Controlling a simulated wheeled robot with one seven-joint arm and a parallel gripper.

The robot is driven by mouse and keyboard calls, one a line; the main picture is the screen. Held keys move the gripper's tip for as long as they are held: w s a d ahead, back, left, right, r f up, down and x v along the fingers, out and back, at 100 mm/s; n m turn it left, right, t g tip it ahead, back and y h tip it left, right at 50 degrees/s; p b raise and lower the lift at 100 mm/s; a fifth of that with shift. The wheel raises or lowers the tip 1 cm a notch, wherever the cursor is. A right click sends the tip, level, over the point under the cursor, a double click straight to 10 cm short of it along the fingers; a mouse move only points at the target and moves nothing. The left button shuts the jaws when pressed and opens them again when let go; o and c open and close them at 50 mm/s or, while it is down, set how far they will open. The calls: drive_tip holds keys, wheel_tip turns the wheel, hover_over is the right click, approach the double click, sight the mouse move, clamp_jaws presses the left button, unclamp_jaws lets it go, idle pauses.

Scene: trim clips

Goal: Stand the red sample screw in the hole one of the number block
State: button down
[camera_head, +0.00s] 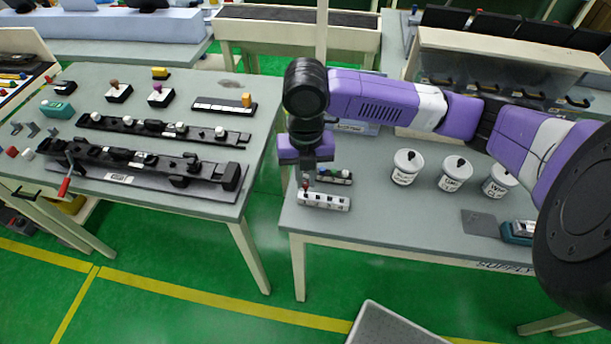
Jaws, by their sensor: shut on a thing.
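The number block (325,202) is a pale, low block with a row of dark marks, near the front left corner of the supply table. My gripper (306,176) points down just above the left end of this block and is shut. A small red piece (306,184), the red sample screw, shows under the fingers, upright as far as I can tell. Its lower end is at the block's left end. The picture is too small to tell whether it is in hole one or just above it.
A dark rack with coloured pieces (333,176) lies right behind the number block. Several white lidded tubs (407,167) stand to the right. A dark pad (479,222) and a teal device (517,231) lie farther right. A gap separates the left table (215,199).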

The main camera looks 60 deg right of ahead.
sight(306, 183)
drive_tip(key=shift+f+b, duration=1.45)
drive_tip(key=shift+f, duration=0.35)
idle(0.5)
drive_tip(key=c, duration=1.3)
unclamp_jaws()
drive_tip(key=shift+r+b, duration=0.35)
drive_tip(key=shift+r, duration=3.55)
